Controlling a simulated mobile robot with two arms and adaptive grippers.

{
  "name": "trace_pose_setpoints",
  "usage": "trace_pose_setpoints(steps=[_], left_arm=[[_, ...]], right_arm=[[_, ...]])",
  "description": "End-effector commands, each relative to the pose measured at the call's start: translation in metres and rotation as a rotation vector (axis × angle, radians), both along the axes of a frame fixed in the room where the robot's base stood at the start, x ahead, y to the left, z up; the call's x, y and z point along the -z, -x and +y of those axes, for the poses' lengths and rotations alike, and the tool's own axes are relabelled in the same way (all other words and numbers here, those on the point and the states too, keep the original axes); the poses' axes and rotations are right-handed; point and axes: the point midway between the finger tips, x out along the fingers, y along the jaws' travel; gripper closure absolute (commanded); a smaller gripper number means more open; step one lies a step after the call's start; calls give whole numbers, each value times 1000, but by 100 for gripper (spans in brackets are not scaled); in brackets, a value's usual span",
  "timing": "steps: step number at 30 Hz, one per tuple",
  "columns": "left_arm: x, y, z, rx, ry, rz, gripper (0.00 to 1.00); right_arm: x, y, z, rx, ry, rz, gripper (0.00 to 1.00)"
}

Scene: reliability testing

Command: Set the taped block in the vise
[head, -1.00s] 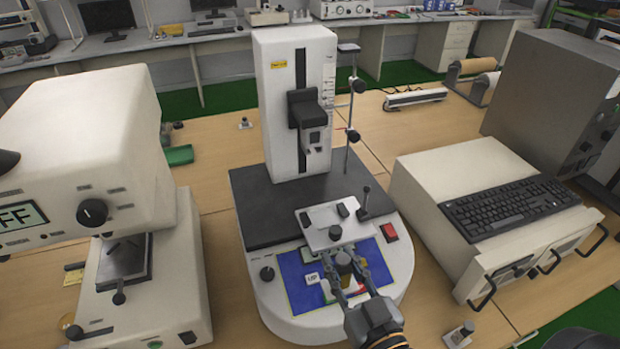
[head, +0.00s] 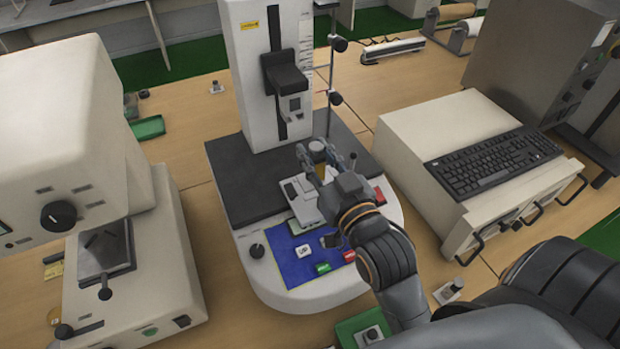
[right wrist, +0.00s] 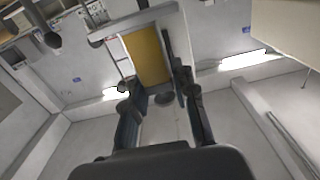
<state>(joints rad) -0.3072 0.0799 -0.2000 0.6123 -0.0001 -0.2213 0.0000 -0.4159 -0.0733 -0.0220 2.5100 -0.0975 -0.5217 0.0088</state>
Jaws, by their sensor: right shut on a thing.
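The taped block (right wrist: 148,55) shows a yellow-tan face with a pale edge in the right wrist view, between the fingers of my right gripper (right wrist: 158,98). In the head view my right gripper (head: 318,152) is shut on it above the black base plate, behind the pale vise (head: 303,208). Only a bit of yellow shows there between the fingers. The vise has dark jaw pieces and sits at the front of the plate. My wrist hides its right part. I cannot tell how far the block is above the plate.
The white test stand (head: 268,50) rises behind the gripper, with a thin rod to its right. A blue mat (head: 290,268) with small green, red and white pieces lies in front. A keyboard (head: 495,160) tops the case at right. A white machine (head: 70,150) stands left.

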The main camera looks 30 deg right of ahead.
Motion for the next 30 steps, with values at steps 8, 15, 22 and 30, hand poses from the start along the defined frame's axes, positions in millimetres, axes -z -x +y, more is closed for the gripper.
trace_pose_setpoints(steps=[8,15,22,30], left_arm=[[23,-13,-1,0,2,-20,52],[20,-14,-2,0,3,-23,52],[14,-13,-1,0,2,-20,52],[13,-11,-1,0,3,-17,52]], right_arm=[[34,-38,-13,0,3,3,100],[58,-57,-20,0,1,-1,100],[85,-63,-22,0,0,4,100],[97,-62,-22,0,0,-3,100]])
